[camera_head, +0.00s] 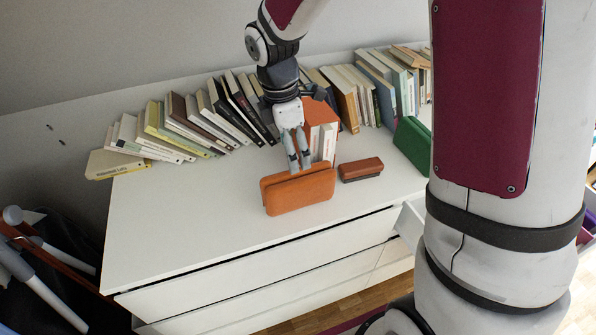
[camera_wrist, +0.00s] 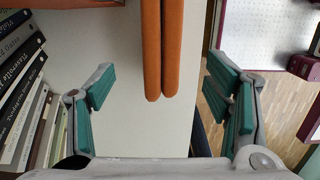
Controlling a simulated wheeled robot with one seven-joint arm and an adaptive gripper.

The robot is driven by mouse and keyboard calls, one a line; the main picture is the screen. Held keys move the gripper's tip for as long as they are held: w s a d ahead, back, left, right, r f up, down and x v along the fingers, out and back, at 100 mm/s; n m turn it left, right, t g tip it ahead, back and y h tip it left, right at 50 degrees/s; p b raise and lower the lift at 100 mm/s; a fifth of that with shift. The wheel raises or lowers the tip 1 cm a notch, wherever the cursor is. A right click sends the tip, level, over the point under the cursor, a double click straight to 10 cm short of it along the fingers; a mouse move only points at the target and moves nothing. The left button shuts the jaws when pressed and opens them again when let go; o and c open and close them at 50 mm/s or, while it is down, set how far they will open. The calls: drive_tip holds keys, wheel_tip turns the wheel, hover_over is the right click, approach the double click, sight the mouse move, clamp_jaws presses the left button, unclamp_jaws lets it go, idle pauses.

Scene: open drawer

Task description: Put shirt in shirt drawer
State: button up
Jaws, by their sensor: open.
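A folded orange item (camera_head: 298,190), perhaps the shirt, stands on edge near the front edge of the white dresser top. My gripper (camera_head: 299,166) is open just above and behind it. In the wrist view, the orange item's two layers (camera_wrist: 162,50) lie between the spread fingers of my gripper (camera_wrist: 160,84), with clear gaps on both sides. A drawer (camera_head: 411,222) stands open at the dresser's right, mostly hidden behind my arm. I cannot tell which drawer is the shirt drawer.
A row of leaning books (camera_head: 190,125) lines the back of the white dresser (camera_head: 170,225). A small red-brown item (camera_head: 361,169) lies right of the orange one. A folded green item (camera_head: 412,143) stands further right. The left part of the top is clear.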

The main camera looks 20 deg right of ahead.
sight(297, 175)
drive_tip(key=f, duration=0.5)
drive_tip(key=d+f, duration=0.1)
drive_tip(key=f, duration=0.2)
drive_tip(key=shift+f+b, duration=0.15)
drive_tip(key=shift+b, duration=0.25)
drive_tip(key=shift+s+d+f, duration=0.1)
drive_tip(key=shift+d+f, duration=0.1)
drive_tip(key=shift+f, duration=0.7)
drive_tip(key=shift+d+f, duration=0.25)
drive_tip(key=shift+f, duration=0.6)
drive_tip(key=shift+s+d+f, duration=0.1)
drive_tip(key=shift+d+f, duration=0.1)
drive_tip(key=shift+f, duration=0.7)
drive_tip(key=c, duration=1.5)
drive_tip(key=shift+o, duration=0.2)
drive_tip(key=shift+r, duration=0.1)
